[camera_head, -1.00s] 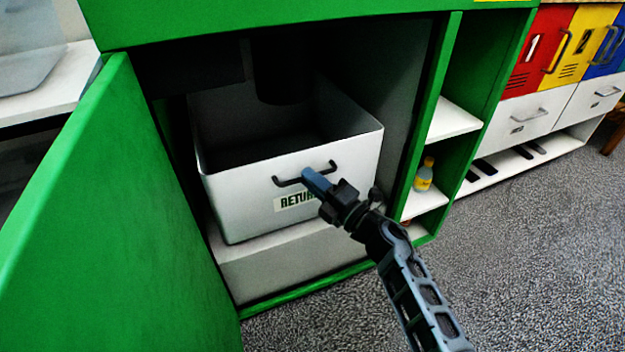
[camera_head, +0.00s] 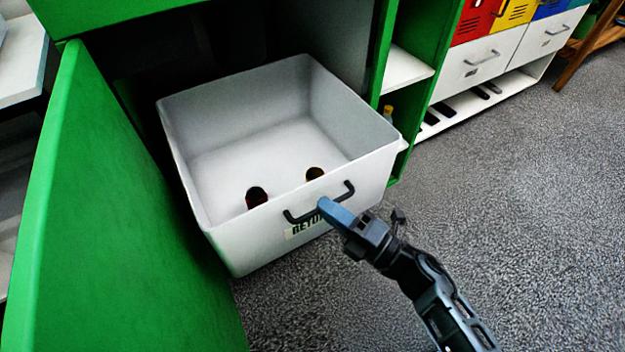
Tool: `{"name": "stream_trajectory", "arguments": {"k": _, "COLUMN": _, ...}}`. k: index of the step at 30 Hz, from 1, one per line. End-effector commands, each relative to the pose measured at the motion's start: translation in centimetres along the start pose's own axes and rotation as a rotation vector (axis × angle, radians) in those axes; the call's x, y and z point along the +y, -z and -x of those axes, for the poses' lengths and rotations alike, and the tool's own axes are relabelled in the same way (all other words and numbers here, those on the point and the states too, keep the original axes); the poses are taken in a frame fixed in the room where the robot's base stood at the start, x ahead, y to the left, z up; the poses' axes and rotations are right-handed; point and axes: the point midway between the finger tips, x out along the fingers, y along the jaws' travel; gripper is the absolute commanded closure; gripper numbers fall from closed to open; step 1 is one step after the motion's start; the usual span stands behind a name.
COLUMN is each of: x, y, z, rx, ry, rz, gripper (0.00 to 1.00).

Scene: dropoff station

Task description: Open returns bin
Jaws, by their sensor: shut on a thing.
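The returns bin (camera_head: 225,235) is a white open-topped box pulled well out of the green cabinet. Its black handle (camera_head: 348,190) is on the front wall above a partly hidden label. My gripper (camera_head: 328,205) is shut on the handle at its middle. The bin's inside shows, with two dark bottle tops (camera_head: 256,197) (camera_head: 315,173) near the front wall. The bin's lower back is hidden inside the cabinet.
The green cabinet door (camera_head: 95,220) stands open on the left, close to the bin. Green shelves (camera_head: 408,68) with a bottle stand right of the bin. White drawers (camera_head: 470,70) and coloured lockers are farther right. The grey carpet (camera_head: 500,200) is clear at right.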

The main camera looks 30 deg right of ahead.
Motion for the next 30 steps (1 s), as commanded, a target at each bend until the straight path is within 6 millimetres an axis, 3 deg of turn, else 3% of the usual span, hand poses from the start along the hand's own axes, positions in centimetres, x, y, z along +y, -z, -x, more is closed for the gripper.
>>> {"name": "stream_trajectory", "arguments": {"k": 3, "x": 0.3, "y": 0.9, "z": 2.2, "rx": 0.0, "ry": 0.004, "rz": -0.002, "gripper": 1.0}}
{"name": "stream_trajectory", "arguments": {"k": 9, "x": 0.8, "y": 1.8, "z": 4.3, "rx": 0.0, "ry": 0.003, "rz": -0.001, "gripper": 1.0}}
{"name": "stream_trajectory", "arguments": {"k": 26, "x": 1.0, "y": 2.1, "z": 5.2, "rx": -0.001, "ry": 0.001, "rz": 0.0, "gripper": 1.0}}
{"name": "stream_trajectory", "arguments": {"k": 27, "x": 1.0, "y": 2.1, "z": 5.2, "rx": -0.001, "ry": 0.001, "rz": 0.0, "gripper": 0.85}}
{"name": "stream_trajectory", "arguments": {"k": 30, "x": 1.0, "y": 2.1, "z": 5.2, "rx": -0.001, "ry": 0.001, "rz": 0.0, "gripper": 0.75}}
